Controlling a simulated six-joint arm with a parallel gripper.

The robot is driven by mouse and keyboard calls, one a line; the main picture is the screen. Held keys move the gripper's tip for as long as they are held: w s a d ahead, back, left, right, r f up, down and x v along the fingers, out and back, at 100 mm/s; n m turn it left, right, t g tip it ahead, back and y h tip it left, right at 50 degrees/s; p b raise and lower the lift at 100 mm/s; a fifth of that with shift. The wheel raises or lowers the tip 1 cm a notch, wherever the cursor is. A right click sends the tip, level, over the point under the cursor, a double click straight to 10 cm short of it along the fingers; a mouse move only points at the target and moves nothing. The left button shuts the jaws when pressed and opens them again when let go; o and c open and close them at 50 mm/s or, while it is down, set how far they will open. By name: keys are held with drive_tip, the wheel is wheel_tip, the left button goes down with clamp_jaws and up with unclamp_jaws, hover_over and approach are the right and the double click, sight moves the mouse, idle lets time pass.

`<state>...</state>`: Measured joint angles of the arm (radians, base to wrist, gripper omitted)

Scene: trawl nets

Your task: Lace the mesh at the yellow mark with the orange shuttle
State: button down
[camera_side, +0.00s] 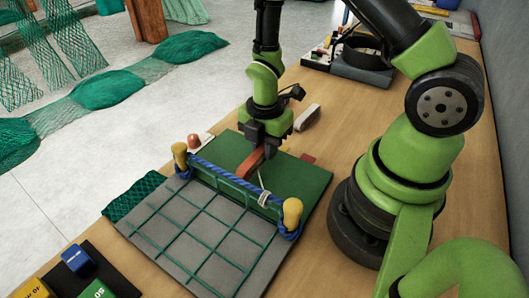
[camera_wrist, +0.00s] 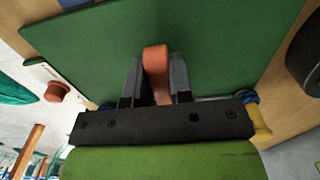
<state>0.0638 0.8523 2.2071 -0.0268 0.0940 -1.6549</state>
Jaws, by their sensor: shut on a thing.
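The orange shuttle (camera_side: 250,165) is held in my gripper (camera_side: 264,146), tilted above the green board (camera_side: 305,178). In the wrist view the shuttle (camera_wrist: 156,60) sits between the two dark fingers of my gripper (camera_wrist: 153,80), which are shut on it. The mesh (camera_side: 205,238) is a grid of green cords over a grey panel, in front of the shuttle. A blue rope (camera_side: 225,177) runs along its back edge between two yellow pegs (camera_side: 292,212). Pale twine (camera_side: 264,198) is looped near the right peg. I cannot make out a separate yellow mark.
A reddish-brown knob (camera_side: 194,141) stands behind the left peg. Blue, yellow and green pieces sit on a dark tray (camera_side: 112,270) at front left. A dark stand (camera_side: 362,65) is at the back.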

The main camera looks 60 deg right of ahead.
sight(245, 166)
wheel_tip(245, 166, up, 7)
drive_tip(key=shift+f, duration=4.45)
drive_tip(key=shift+a, duration=3.55)
drive_tip(key=c, duration=0.9)
unclamp_jaws()
drive_tip(key=shift+c, duration=0.2)
wheel_tip(245, 166, up, 10)
drive_tip(key=shift+f, duration=0.1)
